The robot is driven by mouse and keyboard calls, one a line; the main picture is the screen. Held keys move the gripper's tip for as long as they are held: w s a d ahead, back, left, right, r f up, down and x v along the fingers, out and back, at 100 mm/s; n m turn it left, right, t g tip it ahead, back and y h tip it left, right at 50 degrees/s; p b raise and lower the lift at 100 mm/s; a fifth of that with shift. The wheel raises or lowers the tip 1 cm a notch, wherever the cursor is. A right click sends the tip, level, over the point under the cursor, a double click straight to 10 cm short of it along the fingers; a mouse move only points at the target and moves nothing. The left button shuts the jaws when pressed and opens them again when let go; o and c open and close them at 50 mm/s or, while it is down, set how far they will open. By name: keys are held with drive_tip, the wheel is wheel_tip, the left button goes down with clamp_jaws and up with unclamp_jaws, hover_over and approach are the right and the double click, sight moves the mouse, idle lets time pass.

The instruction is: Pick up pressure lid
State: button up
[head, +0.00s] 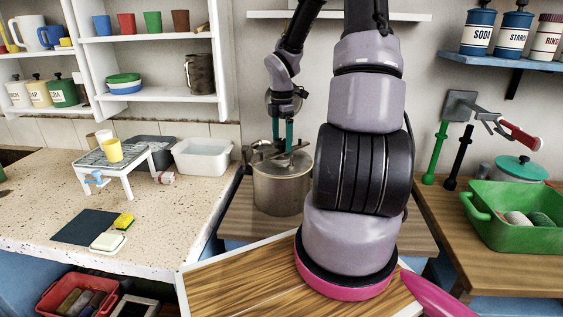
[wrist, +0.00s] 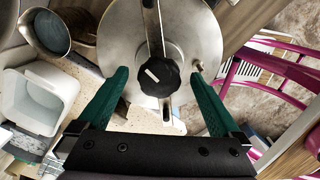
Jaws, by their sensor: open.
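The pressure lid (head: 296,164) is a round grey metal lid on top of a metal pot (head: 281,196) on the wooden counter. In the wrist view the lid (wrist: 204,35) fills the upper middle, with a metal bar across it and a black knob at its centre. My gripper (head: 282,138) points down over the lid. In the wrist view its teal fingers (wrist: 158,78) are open, one on each side of the black knob, with clear gaps. Whether the fingertips touch the lid cannot be told. The large arm links hide the area right of the pot in the head view.
A white basin (head: 203,157) stands left of the pot on the speckled counter. A wall shelf unit (head: 225,60) rises behind it. A green basin (head: 515,232) and a teal-lidded pot (head: 520,167) stand at the right. Magenta furniture (wrist: 290,70) shows at the right in the wrist view.

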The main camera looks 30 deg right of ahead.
sight(281, 151)
wheel_tip(281, 151, down, 4)
drive_tip(key=shift+a+f, duration=0.1)
drive_tip(key=shift+w, duration=0.1)
clamp_jaws()
wheel_tip(281, 151, up, 10)
drive_tip(key=shift+f, duration=0.2)
drive_tip(key=shift+f+m, duration=0.5)
drive_tip(key=shift+f, duration=1.05)
drive_tip(key=shift+f+m, duration=0.5)
drive_tip(key=shift+f, duration=1)
